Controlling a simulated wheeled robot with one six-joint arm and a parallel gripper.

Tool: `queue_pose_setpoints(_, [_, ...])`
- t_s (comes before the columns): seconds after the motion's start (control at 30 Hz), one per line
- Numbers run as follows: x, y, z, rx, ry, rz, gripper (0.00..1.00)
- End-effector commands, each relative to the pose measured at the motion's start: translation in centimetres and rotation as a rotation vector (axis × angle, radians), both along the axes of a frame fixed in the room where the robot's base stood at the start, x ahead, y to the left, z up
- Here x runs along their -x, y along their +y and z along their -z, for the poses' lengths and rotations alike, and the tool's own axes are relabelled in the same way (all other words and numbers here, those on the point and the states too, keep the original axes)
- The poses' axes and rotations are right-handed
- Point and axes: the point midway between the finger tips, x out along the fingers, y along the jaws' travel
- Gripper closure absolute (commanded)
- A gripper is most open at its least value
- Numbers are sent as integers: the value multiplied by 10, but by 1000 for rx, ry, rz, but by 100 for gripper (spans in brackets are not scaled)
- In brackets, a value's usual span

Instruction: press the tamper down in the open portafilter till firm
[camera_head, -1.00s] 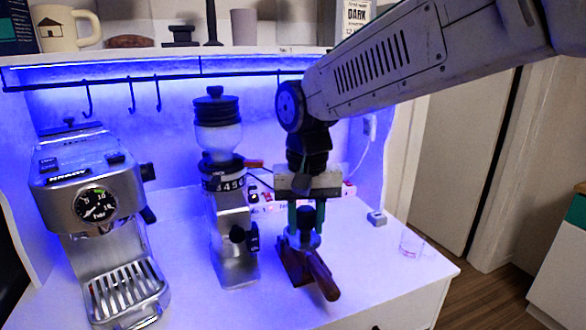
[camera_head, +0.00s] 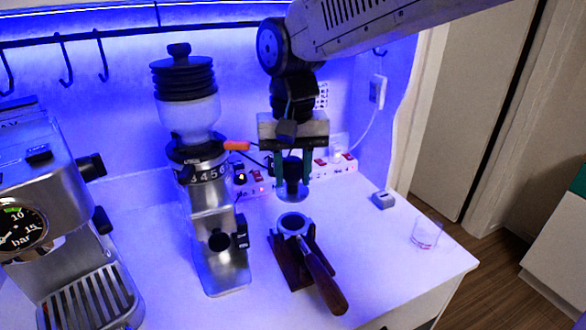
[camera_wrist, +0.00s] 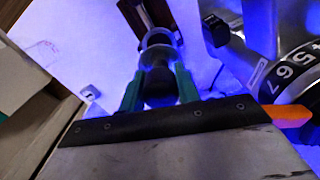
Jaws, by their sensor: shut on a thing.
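My gripper (camera_head: 292,176) is shut on the tamper (camera_head: 292,192), green fingers on either side of its dark handle. The tamper hangs upright with its round metal base down. It is clear above the portafilter (camera_head: 325,283), with a visible gap. The portafilter rests on a dark wooden stand (camera_head: 283,262), its basket open at the top and its wooden handle pointing toward the front. The wrist view shows the tamper (camera_wrist: 160,84) between the fingers, with part of the stand (camera_wrist: 146,14) beyond it. The basket's contents are too small to tell.
A grinder (camera_head: 216,245) with an orange lever stands just left of the stand. An espresso machine (camera_head: 92,300) is at far left. A power strip (camera_head: 335,167) lies behind. A small grey block (camera_head: 383,200) and a clear glass (camera_head: 426,234) are on the right, near the counter edge.

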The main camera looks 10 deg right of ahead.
Motion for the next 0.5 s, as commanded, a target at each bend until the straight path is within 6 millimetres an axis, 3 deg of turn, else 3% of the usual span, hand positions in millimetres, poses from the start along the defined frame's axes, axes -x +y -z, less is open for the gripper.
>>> queue_pose_setpoints(0.17, [3,-1,1,0,0,0,99])
queue_pose_setpoints(0.5, [2,-2,27,1,1,3,99])
